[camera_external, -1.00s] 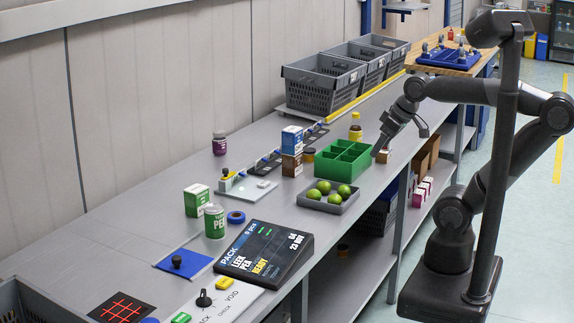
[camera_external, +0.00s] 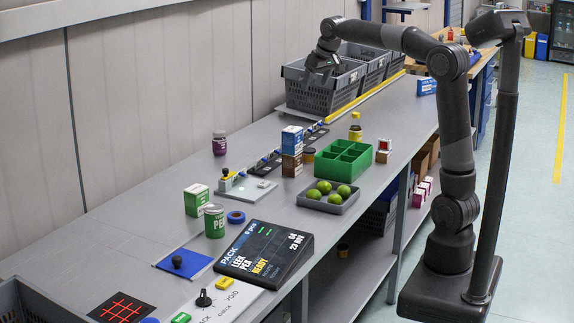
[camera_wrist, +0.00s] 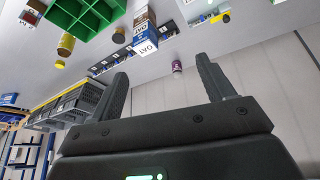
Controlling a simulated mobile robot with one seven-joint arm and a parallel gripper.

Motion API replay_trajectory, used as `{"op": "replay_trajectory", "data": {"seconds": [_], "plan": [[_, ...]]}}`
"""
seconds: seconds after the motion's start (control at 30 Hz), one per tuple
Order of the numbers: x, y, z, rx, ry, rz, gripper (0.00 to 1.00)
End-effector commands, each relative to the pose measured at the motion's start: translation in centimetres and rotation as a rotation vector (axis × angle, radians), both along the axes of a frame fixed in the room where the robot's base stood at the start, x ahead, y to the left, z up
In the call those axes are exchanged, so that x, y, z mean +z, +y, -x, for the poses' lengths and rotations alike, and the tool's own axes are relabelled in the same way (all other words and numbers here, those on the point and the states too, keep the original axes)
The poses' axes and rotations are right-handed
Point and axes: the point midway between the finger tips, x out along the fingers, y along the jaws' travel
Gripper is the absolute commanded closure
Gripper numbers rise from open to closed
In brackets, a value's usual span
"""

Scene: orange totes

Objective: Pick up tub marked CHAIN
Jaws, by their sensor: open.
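No label reading CHAIN is legible in either view, so I cannot tell which thing is the tub. Small round containers stand on the bench: a purple jar (camera_external: 219,143), a yellow-capped bottle (camera_external: 355,128), a green tin (camera_external: 214,222) and a low brown tub (camera_external: 308,154) partly behind stacked boxes. The brown tub also shows in the wrist view (camera_wrist: 66,44); no marking on it is readable.
Grey crates (camera_external: 306,97) stand in a row at the back. A green divided tray (camera_external: 340,172), a grey tray of limes (camera_external: 318,205), stacked boxes (camera_external: 291,150) and a black display (camera_external: 264,252) occupy the bench. The bench right of the crates is mostly clear.

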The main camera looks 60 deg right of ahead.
Motion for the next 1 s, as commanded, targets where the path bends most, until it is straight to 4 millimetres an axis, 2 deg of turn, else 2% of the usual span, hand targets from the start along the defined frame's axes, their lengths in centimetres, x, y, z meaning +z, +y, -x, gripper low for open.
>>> {"op": "replay_trajectory", "data": {"seconds": [0.03,0.2,0.4,0.6,1.0], "plan": [[-0.5,-1.8,-1.6,-0.021,0.005,-0.004,0.26],[-2.0,-7.4,-5.9,-0.087,0.012,-0.016,0.26],[-4.6,-14.3,-9.6,-0.166,0.015,-0.032,0.26],[-6.8,-18.8,-11.2,-0.218,0.014,-0.046,0.26],[-10.5,-25.4,-12.4,-0.294,0.015,-0.066,0.26]]}}
